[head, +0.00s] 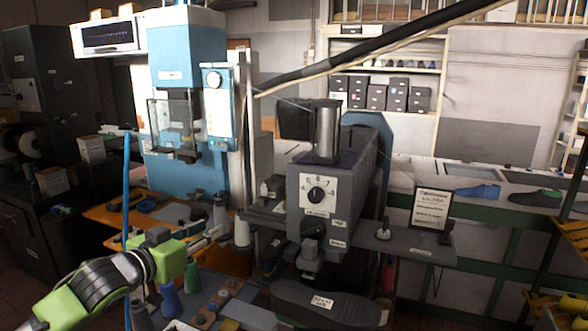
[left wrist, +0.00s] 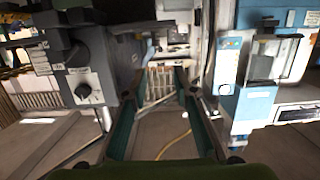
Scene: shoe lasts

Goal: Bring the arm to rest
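My left arm comes in from the lower left in the head view, with green and black links. My left gripper (head: 212,236) is held out in front of the orange workbench, left of the dark grey machine. In the left wrist view the two fingers stand apart with nothing between them, so the left gripper (left wrist: 161,78) is open and empty. Its fingers have dark green inner faces. My right gripper does not show in either view.
A dark grey machine with a dial (head: 316,194) stands at the centre. A blue press (head: 188,60) stands behind my arm. Shoe lasts, one blue (head: 478,192) and one dark green (head: 537,198), lie at the right. Bottles and spools crowd the workbench (head: 110,216).

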